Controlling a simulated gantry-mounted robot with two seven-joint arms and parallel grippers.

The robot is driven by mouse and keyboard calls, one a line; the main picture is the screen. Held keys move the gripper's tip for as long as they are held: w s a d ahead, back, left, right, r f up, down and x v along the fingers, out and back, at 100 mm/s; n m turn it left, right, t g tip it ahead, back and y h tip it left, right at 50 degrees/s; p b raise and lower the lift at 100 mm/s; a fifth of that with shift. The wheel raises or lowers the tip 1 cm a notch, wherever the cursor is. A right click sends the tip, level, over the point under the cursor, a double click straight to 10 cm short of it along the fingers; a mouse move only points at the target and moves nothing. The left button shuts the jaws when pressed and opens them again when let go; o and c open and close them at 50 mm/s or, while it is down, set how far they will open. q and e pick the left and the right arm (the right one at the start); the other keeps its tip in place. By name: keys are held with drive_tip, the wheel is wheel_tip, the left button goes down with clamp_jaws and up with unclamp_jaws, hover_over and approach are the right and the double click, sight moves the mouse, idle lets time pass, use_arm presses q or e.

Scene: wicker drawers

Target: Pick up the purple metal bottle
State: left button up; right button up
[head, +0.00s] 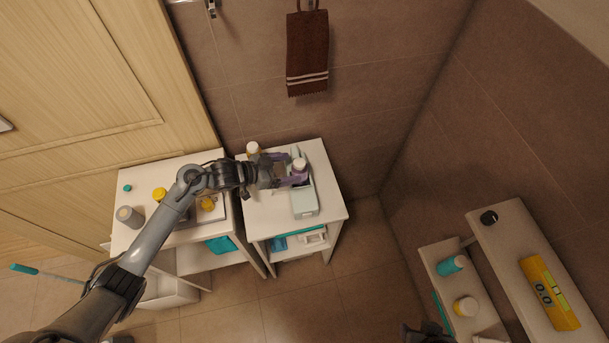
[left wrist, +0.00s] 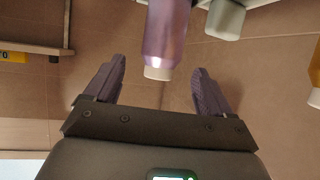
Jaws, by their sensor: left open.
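The purple metal bottle (left wrist: 168,32) shows in the left wrist view with its pale cap (left wrist: 157,73) toward my left gripper (left wrist: 158,68). The cap lies between the two open fingers, with space on both sides; the bottle's far end is cut off by the frame's top edge. In the head view, the bottle's whitish cap (head: 299,163) shows at my left gripper (head: 295,169), above the right white cabinet. The gripper's fingers and wrist hide most of the bottle there. I see no clear contact.
The right white cabinet (head: 330,205) holds a pale green box (head: 304,203) close to the gripper and a white-capped bottle (head: 253,148) behind my wrist. The left cabinet (head: 135,175) carries a grey jar (head: 128,215) and yellow items. Shelves (head: 500,225) stand at the right.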

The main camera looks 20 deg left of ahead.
sight(300, 172)
use_arm(q)
drive_tip(key=f+b, duration=0.3)
drive_tip(key=f, duration=0.1)
drive_tip(key=shift+w+d, duration=0.25)
drive_tip(key=shift+w, duration=0.05)
drive_tip(key=shift+x, duration=2.05)
use_arm(e)
drive_tip(key=shift+f, duration=2.2)
use_arm(q)
drive_tip(key=shift+d+r, duration=0.1)
drive_tip(key=shift+c, duration=0.3)
drive_tip(key=c, duration=1)
